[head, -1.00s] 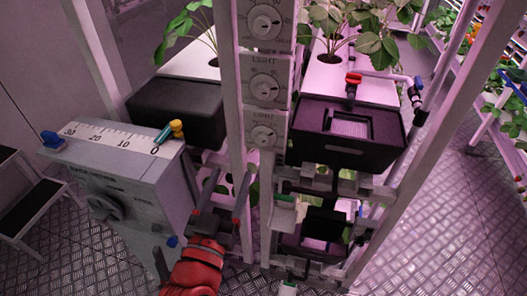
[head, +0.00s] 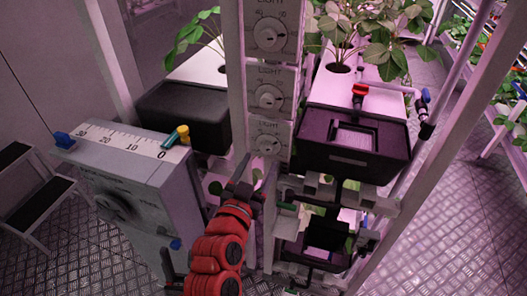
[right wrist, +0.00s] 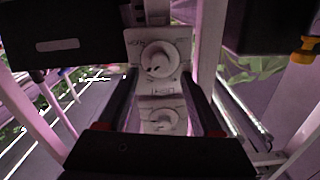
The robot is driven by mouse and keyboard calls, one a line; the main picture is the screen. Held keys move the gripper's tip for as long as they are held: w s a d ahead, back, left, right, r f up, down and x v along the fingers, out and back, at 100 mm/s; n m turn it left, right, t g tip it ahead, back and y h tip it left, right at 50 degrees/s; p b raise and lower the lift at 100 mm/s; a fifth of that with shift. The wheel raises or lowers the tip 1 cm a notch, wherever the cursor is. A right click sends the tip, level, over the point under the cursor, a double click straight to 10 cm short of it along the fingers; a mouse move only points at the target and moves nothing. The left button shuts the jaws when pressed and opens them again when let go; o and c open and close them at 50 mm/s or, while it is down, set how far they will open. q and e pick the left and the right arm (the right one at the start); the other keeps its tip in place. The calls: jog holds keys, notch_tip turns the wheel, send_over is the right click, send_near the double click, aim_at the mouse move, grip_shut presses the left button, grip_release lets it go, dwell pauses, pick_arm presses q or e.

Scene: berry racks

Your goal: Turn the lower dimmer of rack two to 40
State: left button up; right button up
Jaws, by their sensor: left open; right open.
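Light dials are stacked on the grey post of the rack. The lowest dial (head: 267,140) is a white round knob on a grey plate. It also shows upside down in the right wrist view (right wrist: 159,60), between and beyond the fingers, with another dial (right wrist: 163,121) below it in that picture. My right gripper (head: 254,180), on the red arm, is open and empty just below and in front of the lowest dial. Its dark fingers (right wrist: 154,92) straddle the post in the wrist view; contact with the knob is not visible. The dial's number reading is too small to tell.
A grey cabinet (head: 135,180) with a scale and knob stands left of my arm. Black bins (head: 355,155) with plants flank the post. A red valve and pipe (head: 360,92) sit at the right bin. Brackets (head: 325,187) lie below it. A step stool (head: 35,200) is far left.

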aim_at(265, 151)
jog(key=shift+x, duration=2.1)
jog(key=shift+c, duration=0.2)
grip_shut()
